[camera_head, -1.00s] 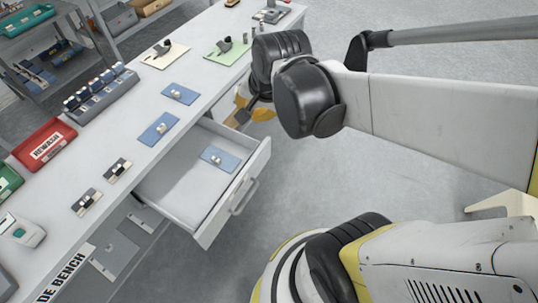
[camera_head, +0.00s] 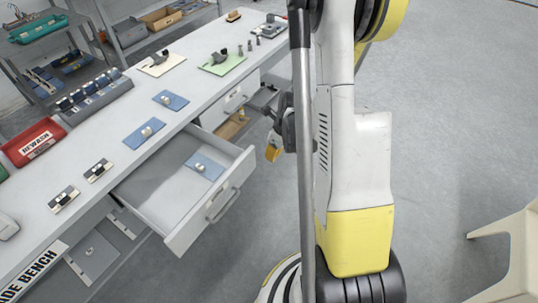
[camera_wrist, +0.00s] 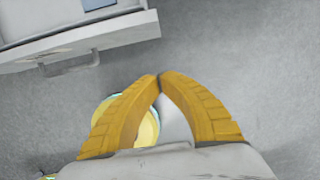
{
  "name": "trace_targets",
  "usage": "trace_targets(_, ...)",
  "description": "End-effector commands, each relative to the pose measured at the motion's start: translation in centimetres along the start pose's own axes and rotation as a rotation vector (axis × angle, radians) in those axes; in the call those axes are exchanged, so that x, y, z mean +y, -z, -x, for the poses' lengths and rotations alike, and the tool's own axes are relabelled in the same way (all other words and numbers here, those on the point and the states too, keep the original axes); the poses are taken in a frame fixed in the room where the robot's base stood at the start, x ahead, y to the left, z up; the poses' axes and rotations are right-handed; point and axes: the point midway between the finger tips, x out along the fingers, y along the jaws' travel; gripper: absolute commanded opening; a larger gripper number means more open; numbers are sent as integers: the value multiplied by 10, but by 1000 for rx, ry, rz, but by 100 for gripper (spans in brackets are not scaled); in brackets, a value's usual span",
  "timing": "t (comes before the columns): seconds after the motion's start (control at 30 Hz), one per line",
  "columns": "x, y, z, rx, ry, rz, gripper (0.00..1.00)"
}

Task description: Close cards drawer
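The open drawer (camera_head: 216,206) sticks out from the front of the white bench, with its bar handle (camera_head: 222,206) facing the floor side. A blue card (camera_head: 203,166) with a small pale piece lies inside it. In the wrist view the drawer's front (camera_wrist: 100,38) and handle (camera_wrist: 70,63) show at the upper left. My gripper (camera_head: 273,152) is beyond the drawer's far front corner in the head view, apart from it and partly hidden by my arm. In the wrist view my gripper's yellow fingers (camera_wrist: 160,77) meet at the tips, with nothing seen held.
The bench top (camera_head: 120,175) holds blue cards, a red tray (camera_head: 34,141) and a green card (camera_head: 222,62). A shut drawer (camera_head: 238,96) sits farther along the bench. A pale chair (camera_head: 510,262) stands at right. Grey floor before the open drawer is clear.

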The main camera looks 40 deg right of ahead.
Motion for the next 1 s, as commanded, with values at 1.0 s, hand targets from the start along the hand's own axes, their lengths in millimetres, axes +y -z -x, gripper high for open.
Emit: trace_targets(1.0, 0, -39, -82, -1, 1, 3, 0)
